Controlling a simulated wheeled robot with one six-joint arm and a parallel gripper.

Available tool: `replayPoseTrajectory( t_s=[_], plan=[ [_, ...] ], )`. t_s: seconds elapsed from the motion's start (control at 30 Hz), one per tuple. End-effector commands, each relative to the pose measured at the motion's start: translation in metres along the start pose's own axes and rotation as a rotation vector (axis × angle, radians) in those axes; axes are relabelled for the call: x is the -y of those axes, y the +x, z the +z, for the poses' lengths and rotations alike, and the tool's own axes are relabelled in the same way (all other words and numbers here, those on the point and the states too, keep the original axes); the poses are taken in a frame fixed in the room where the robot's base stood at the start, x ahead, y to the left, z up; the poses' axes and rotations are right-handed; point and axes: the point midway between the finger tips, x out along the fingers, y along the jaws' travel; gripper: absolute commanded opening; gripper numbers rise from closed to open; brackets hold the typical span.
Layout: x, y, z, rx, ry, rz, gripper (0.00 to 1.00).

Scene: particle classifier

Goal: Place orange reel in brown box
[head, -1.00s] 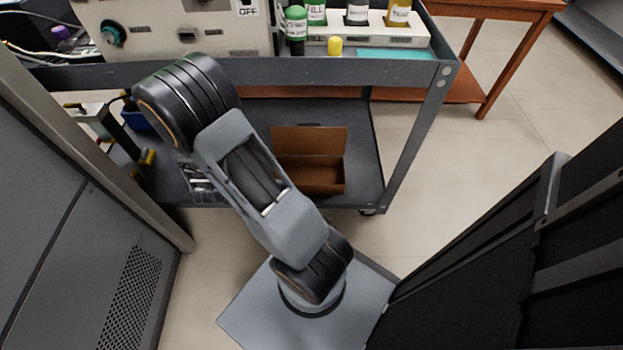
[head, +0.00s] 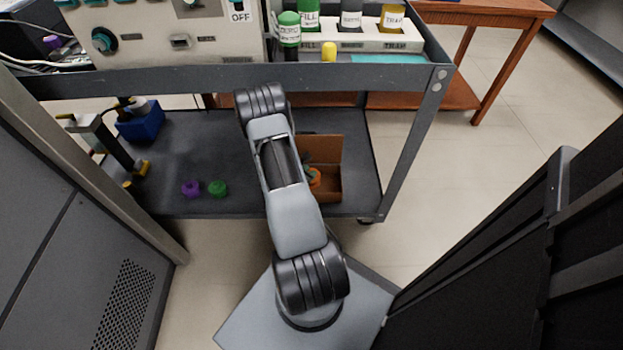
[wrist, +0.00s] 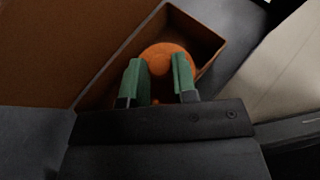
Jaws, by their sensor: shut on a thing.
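The orange reel (wrist: 165,58) is between the two green fingertips of my gripper (wrist: 158,80) in the wrist view. My gripper is shut on it. The reel is over or inside the opening of the brown box (wrist: 207,38); I cannot tell whether it touches the bottom. In the head view the brown box (head: 330,186) sits on the cart's lower shelf with its lid raised at the back. A bit of the orange reel (head: 314,177) shows at the box, beside my arm, which hides the box's left part.
A purple reel (head: 191,188) and a green reel (head: 218,188) lie on the lower shelf (head: 180,150) left of the box. A blue bin (head: 141,122) stands farther left. The cart's upper shelf, with bottles (head: 289,30), overhangs the back. A cart post borders the right.

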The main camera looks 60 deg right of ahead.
Motion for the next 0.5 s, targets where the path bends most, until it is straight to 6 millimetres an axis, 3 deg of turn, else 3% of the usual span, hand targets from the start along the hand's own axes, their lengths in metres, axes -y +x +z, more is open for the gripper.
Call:
replayPoseTrajectory(
  t_s=[0.03, 0.2, 0.5],
  plan=[
    [-0.005, 0.016, -0.004, 0.001, 0.004, -0.002, 0.0],
    [-0.021, 0.053, -0.013, 0.0, 0.0, -0.001, 0.0],
    [-0.033, 0.084, -0.025, 0.0, -0.002, 0.002, 0.0]
  ],
)
